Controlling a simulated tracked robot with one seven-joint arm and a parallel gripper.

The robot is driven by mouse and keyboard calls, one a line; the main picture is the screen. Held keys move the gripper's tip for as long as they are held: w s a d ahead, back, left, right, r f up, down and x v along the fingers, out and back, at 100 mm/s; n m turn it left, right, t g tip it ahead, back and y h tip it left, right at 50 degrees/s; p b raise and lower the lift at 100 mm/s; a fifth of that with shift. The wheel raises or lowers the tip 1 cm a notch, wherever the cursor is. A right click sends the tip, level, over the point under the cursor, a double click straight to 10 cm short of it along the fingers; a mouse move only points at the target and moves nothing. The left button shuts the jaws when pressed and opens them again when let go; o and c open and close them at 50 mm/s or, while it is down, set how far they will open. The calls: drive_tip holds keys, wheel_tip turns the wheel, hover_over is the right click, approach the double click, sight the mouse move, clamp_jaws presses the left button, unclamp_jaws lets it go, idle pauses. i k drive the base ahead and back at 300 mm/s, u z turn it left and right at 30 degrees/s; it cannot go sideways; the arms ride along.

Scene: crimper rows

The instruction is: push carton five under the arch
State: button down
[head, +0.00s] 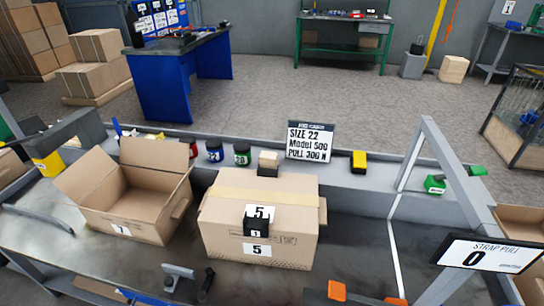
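Carton five (222,236) is a closed brown box with tan tape along its top and labels reading 5. It stands upright on the dark bench, in the middle of the head view. A small black block shows against its front, covering part of a label. The arch (430,150) is a grey frame with slanted legs, to the right of the carton. Bare dark bench and a white line lie between them; carton and arch are apart. I cannot make out my gripper in this view.
An open carton (120,205) labelled 7 stands close left of carton five. A strap pull display (488,254) reading 0 is by the arch. A grey tool (178,272) and orange-tipped items (337,291) lie at the front. A sign (310,141) stands behind.

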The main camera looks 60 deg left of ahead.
sight(294, 203)
drive_tip(key=z, duration=0.55)
drive_tip(key=k, duration=2)
drive_tip(key=u, duration=2.15)
drive_tip(key=i, duration=1.05)
drive_tip(key=u, duration=0.05)
